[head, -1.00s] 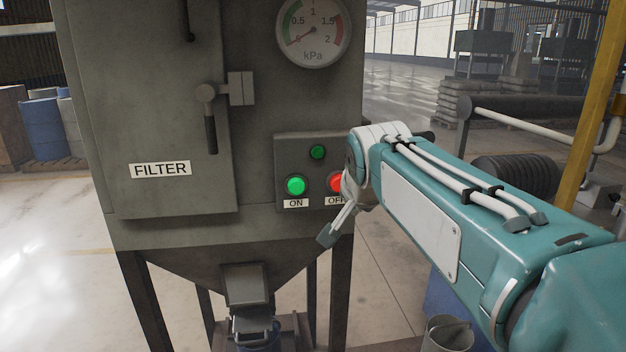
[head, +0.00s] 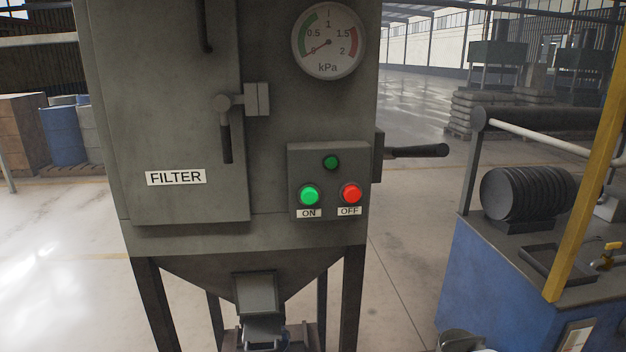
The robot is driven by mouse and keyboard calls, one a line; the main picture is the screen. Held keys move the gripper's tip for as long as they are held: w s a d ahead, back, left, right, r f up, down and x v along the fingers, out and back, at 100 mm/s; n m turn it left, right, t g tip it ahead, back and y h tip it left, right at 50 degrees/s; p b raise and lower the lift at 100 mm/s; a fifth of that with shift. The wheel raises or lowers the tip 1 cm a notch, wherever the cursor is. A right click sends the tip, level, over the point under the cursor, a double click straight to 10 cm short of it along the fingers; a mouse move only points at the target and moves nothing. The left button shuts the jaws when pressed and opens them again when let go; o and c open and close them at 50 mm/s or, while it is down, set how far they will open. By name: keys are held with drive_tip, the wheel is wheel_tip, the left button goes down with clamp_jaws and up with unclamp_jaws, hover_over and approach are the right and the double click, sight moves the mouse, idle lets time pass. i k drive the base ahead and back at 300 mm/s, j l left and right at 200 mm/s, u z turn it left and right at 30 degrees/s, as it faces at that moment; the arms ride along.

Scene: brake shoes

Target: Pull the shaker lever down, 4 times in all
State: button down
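A dark lever (head: 418,151) sticks out to the right from a bracket on the right side of the grey filter cabinet (head: 270,235). It lies about level; I take it to be the shaker lever. My gripper and arm are not in view, so I cannot see whether the gripper is open or where it is relative to the lever.
The cabinet front has a control box with a green ON button (head: 309,195) and a red OFF button (head: 351,193), a door latch (head: 226,130) and a gauge (head: 328,42) near zero. A blue bench (head: 490,285) and yellow post (head: 590,160) stand at right.

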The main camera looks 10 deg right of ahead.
sight(440, 150)
drive_tip(key=i+l+u, duration=0.15)
drive_tip(key=l+u, duration=0.2)
drive_tip(key=l, duration=0.3)
drive_tip(key=l+u, duration=0.3)
drive_tip(key=l, duration=0.4)
drive_tip(key=l+u, duration=0.35)
drive_tip(key=l, duration=0.35)
